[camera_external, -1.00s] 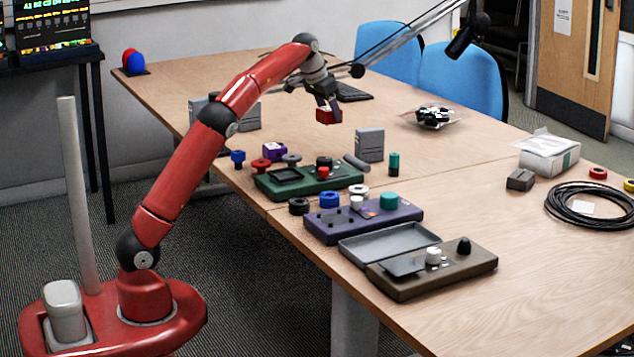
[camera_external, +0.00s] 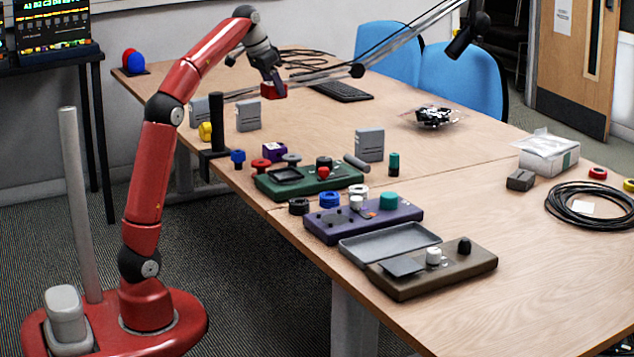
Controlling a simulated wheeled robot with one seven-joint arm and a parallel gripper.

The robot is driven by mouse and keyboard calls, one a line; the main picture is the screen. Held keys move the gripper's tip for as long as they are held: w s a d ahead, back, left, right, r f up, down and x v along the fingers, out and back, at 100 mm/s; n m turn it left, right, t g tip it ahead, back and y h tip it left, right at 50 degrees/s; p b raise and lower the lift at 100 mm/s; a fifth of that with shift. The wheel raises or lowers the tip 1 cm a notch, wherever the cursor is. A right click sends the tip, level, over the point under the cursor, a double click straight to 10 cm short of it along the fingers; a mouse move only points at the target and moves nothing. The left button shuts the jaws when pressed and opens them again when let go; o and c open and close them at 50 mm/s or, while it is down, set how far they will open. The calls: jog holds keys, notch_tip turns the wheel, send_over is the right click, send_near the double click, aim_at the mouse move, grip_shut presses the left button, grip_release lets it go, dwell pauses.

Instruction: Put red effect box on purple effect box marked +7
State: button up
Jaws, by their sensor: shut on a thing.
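My gripper (camera_external: 275,80) is shut on the small red effect box (camera_external: 273,91) and holds it in the air above the far left part of the table. The small purple effect box (camera_external: 274,151) sits on the table near its left edge, behind the green device. It lies lower in the picture than the red box, almost straight beneath it, and the two are clearly apart. A light mark shows on the purple box, but it is too small to read.
Grey boxes (camera_external: 369,144), a dark clamp post (camera_external: 217,125) and several knobs stand around the purple box. A black keyboard (camera_external: 342,91) lies behind.

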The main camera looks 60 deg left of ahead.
notch_tip(320, 180, down, 14)
jog(key=b, duration=0.4)
jog(key=shift+r+b, duration=0.25)
jog(key=shift+b, duration=0.05)
jog(key=shift+f, duration=0.15)
jog(key=o, duration=1)
jog(key=shift+o, duration=0.2)
jog(key=p+v, duration=0.3)
jog(key=v, duration=0.9)
